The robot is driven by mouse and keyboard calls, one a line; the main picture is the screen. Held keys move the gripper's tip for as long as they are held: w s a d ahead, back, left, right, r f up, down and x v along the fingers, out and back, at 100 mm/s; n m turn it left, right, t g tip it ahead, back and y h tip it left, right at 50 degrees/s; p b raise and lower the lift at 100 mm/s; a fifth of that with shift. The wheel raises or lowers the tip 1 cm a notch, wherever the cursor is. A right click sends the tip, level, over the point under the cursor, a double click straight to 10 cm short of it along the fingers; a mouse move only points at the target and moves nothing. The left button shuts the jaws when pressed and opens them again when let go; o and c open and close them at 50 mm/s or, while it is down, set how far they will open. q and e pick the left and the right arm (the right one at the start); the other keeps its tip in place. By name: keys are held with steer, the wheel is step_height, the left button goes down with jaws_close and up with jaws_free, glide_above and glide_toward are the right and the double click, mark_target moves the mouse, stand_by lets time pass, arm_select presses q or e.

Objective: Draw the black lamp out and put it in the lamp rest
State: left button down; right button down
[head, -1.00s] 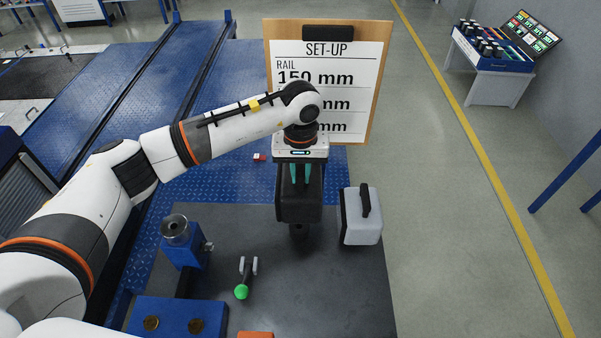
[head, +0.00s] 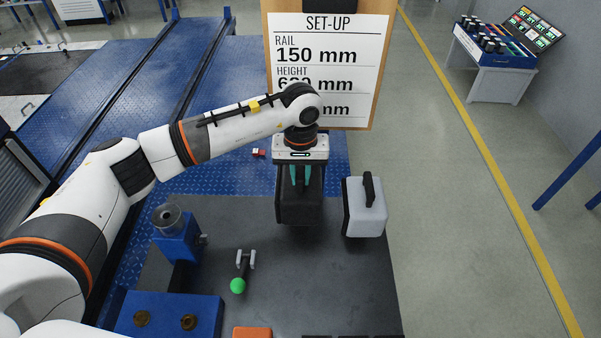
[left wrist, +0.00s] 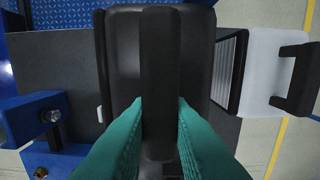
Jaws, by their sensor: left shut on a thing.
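The black lamp (head: 298,208) is a dark box with a top handle (left wrist: 160,60). My left gripper (head: 300,180) is shut on this handle, its teal fingers on either side, and the lamp hangs upright beneath it. In the left wrist view the lamp body (left wrist: 124,60) fills the middle, with the teal fingers (left wrist: 160,125) at the handle's sides. I cannot tell whether its underside touches the dark mat. I cannot make out which fixture is the lamp rest. My right gripper is not in view.
A white lamp-like case (head: 369,213) stands close on the right. A set-up board (head: 330,90) stands behind. A green-knobbed lever (head: 238,285) is in front; the dark mat (head: 320,285) is otherwise largely bare.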

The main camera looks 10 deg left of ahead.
arm_select(q)
steer(key=shift+b, duration=0.55)
stand_by(0.6)
steer(key=shift+b, duration=0.3)
steer(key=shift+f, duration=0.1)
stand_by(0.4)
steer(key=shift+f+b, duration=2.4)
steer(key=shift+b, duration=0.1)
steer(key=c, duration=1.3)
jaws_free()
steer(key=shift+o, duration=0.2)
